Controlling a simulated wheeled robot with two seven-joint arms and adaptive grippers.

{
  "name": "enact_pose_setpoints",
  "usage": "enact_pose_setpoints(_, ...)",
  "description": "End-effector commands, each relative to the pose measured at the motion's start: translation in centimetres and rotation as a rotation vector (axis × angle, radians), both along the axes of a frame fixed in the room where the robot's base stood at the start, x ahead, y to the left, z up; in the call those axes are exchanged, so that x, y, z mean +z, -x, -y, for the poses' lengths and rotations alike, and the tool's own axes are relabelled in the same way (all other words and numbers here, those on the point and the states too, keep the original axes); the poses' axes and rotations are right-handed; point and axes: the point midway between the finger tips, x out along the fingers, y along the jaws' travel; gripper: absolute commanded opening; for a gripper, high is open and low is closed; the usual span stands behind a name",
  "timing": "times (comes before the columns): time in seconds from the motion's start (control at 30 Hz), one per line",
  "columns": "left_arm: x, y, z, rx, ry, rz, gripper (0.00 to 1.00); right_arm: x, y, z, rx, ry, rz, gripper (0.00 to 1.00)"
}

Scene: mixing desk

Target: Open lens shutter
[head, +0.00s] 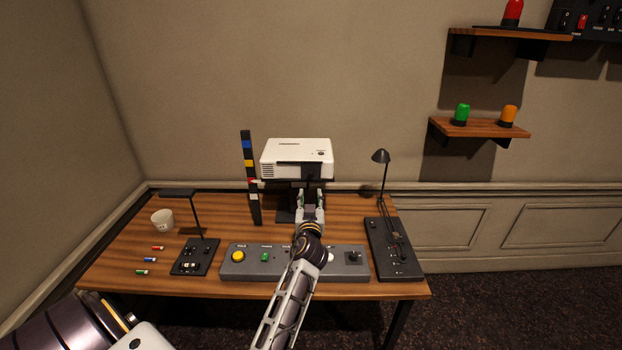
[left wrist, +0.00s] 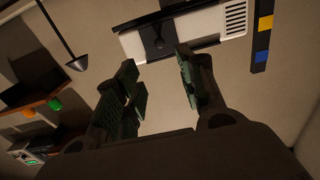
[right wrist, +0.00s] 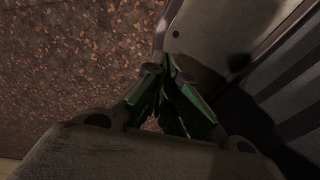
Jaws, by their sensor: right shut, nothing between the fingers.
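A white projector (head: 296,152) stands on a dark stand (head: 288,208) at the back of the desk. It also shows upside down in the left wrist view (left wrist: 205,38). My right gripper (right wrist: 165,70) shows only in the right wrist view, shut and empty, away from the projector.
A control panel (head: 239,271) lies along the desk's front, under my left arm. A striped post (head: 250,180) stands left of the projector.

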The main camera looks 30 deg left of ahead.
Motion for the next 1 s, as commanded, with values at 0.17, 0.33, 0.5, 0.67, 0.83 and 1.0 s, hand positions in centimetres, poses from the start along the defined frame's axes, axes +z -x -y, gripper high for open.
enact_pose_setpoints(0.17, 0.0, -0.4, -0.2, 0.000, -0.001, -0.001, 0.40, 0.1, 0.0, 0.2, 0.001, 0.002, -0.001, 0.00)
enact_pose_setpoints(0.33, 0.1, -1.4, -0.8, -0.001, -0.001, 0.000, 0.40, 0.4, 0.0, 0.5, 0.001, 0.005, -0.001, 0.00)
enact_pose_setpoints(0.5, 0.1, -2.7, -1.6, -0.001, -0.001, 0.000, 0.40, 0.7, 0.1, 0.5, 0.002, 0.006, -0.002, 0.00)
enact_pose_setpoints(0.67, 0.1, -4.1, -2.4, -0.001, -0.002, -0.001, 0.40, 1.0, 0.3, 0.3, 0.002, 0.003, -0.003, 0.00)
enact_pose_setpoints(0.83, 0.1, -5.4, -3.3, 0.000, -0.002, -0.001, 0.40, 1.3, 0.3, -0.4, 0.000, -0.004, -0.004, 0.00)
enact_pose_setpoints(1.0, 0.1, -6.8, -4.2, 0.001, -0.002, -0.001, 0.40, 1.6, 0.3, -1.2, -0.001, -0.012, -0.005, 0.00)
